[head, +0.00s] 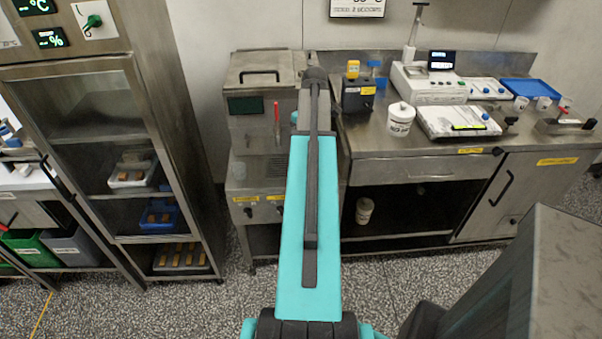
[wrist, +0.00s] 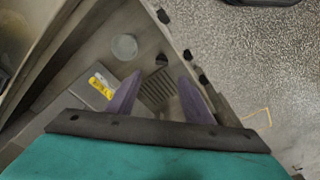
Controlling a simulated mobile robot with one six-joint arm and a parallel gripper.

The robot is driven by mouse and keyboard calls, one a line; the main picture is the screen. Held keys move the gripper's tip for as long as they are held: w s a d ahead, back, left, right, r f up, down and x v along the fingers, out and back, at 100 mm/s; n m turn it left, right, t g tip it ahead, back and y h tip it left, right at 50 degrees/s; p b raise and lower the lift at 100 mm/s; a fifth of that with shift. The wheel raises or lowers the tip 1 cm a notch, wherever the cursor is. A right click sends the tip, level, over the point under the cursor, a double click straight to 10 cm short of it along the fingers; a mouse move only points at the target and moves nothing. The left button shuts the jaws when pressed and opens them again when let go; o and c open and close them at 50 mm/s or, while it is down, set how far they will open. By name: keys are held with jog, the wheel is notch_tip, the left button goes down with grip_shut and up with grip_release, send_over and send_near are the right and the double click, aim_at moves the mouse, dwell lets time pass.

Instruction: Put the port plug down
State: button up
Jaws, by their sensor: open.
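My gripper (wrist: 160,80) is open, with its two purple fingers apart over a steel surface and nothing visible between them. A flat, pale grey round disc (wrist: 124,47) lies on or in that surface, beyond the left finger and apart from both fingers. It may be the port plug, but I cannot tell for sure. A small dark round spot (wrist: 161,60) is to its right. In the head view my turquoise arm reaches toward the steel machine (head: 262,140) and hides my gripper.
A steel bench (head: 440,143) with scales (head: 430,84) and a white tub (head: 400,120) stands right of the machine. A glass-door cabinet (head: 110,150) stands left. Speckled floor is open in front.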

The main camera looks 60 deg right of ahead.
jog(key=shift+f, duration=0.15)
jog(key=shift+w+f+p, duration=0.2)
jog(key=shift+f+p, duration=0.05)
jog(key=shift+f, duration=1.15)
jog(key=shift+w+f+p, duration=0.15)
jog(key=shift+f+p, duration=0.1)
jog(key=shift+f, duration=1.1)
jog(key=shift+w+f+p, duration=0.2)
jog(key=shift+f+p, duration=0.05)
jog(key=shift+f, duration=1.15)
jog(key=shift+f, duration=0.1)
jog(key=shift+w+f+p, duration=0.25)
jog(key=shift+f+p, duration=0.45)
jog(key=shift+f, duration=0.35)
jog(key=shift+w+f+p, duration=0.2)
jog(key=shift+f+p, duration=0.1)
jog(key=shift+f, duration=1.1)
grip_shut()
